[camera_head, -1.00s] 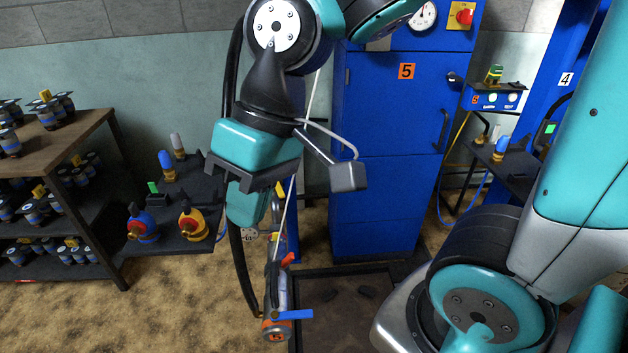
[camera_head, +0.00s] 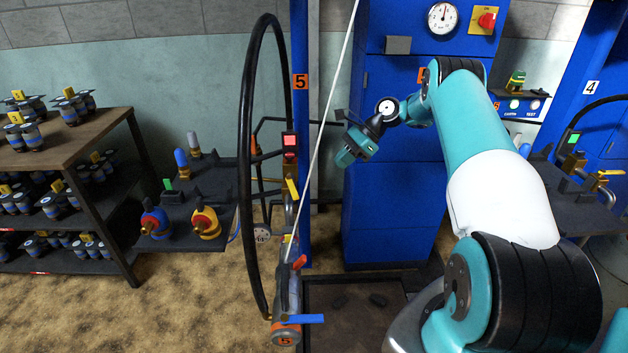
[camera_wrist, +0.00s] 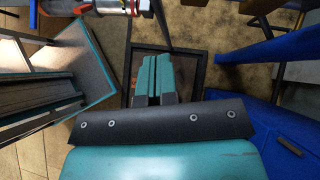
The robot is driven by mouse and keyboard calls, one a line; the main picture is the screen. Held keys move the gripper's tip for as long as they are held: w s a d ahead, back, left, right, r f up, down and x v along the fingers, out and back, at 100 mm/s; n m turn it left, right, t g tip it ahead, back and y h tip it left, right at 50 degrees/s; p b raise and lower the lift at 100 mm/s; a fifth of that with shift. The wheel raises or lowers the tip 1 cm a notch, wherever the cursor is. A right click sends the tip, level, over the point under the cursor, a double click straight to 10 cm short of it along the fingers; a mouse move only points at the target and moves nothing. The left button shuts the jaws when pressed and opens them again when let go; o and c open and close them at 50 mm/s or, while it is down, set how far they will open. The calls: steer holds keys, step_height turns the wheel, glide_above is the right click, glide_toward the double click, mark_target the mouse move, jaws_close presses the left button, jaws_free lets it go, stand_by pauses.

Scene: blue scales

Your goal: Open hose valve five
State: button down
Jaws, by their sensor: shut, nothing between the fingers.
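The filling stand marked 5 has a blue post (camera_head: 302,130) with a black hose (camera_head: 247,200) looping beside it. On it are a yellow lever (camera_head: 292,189), a red lever (camera_head: 299,262) and, low down by an orange collar marked 5 (camera_head: 286,337), a blue lever (camera_head: 305,319) pointing right. Which lever is hose valve five I cannot tell for sure. My gripper (camera_head: 346,156) is shut and empty, in front of the blue cabinet and right of the post, apart from all levers. Its shut teal fingers show in the wrist view (camera_wrist: 153,78), above the floor frame.
A blue cabinet (camera_head: 390,210) stands behind my arm. A dark floor frame (camera_head: 350,276) lies before it. Left are a side shelf (camera_head: 180,240) with blue and yellow regulators and a rack (camera_head: 110,140) of cylinders. A thin pale cable (camera_head: 330,100) runs slantwise past the post.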

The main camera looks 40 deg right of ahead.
mark_target(292, 188)
steer(key=a+r+x, duration=0.1)
steer(key=r+x, duration=0.1)
steer(key=x, duration=1)
steer(key=shift+w+a+f, duration=0.25)
steer(key=shift+w+a, duration=0.15)
steer(key=shift+a, duration=0.15)
